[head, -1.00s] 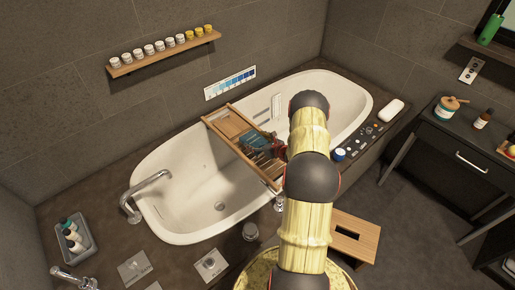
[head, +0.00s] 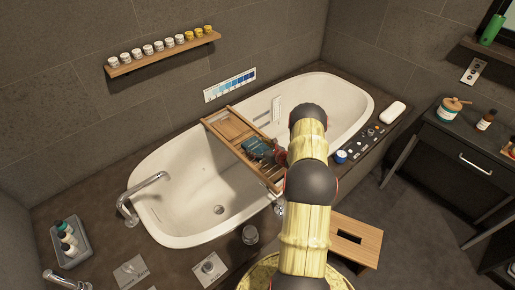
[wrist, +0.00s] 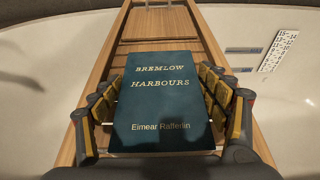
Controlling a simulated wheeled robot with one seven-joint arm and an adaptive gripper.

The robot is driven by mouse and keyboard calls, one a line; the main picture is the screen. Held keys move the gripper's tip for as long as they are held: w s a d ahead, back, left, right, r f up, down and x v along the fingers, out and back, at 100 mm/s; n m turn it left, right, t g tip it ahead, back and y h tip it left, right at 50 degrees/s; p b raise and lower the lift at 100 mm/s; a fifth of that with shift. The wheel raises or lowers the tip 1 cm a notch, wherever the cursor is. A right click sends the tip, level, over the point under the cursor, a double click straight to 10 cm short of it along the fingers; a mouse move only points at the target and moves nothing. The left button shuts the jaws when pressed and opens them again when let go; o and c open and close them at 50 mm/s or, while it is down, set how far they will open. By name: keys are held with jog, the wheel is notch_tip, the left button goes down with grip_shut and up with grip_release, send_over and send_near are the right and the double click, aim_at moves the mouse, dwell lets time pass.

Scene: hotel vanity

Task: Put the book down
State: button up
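The dark teal book (wrist: 162,100), lettered "Bremlow Harbours", lies cover up between the two fingers of my gripper (wrist: 160,78) in the wrist view. The fingertips meet its left and right edges. In the head view the book (head: 257,146) is over the middle of the wooden bath tray (head: 231,125), with my gripper (head: 272,156) at its near right side. The tray (wrist: 160,22) also runs beneath the book in the wrist view. I cannot tell whether the book's underside touches the slats.
The white bathtub (head: 180,167) lies under the tray. A chrome faucet (head: 143,195) stands at its left. A wooden stool (head: 352,240) is on the floor at right. A black vanity (head: 455,150) stands farther right. A wall shelf (head: 165,55) holds several jars.

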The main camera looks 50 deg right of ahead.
jog(key=o, duration=0.4)
jog(key=shift+r, duration=0.1)
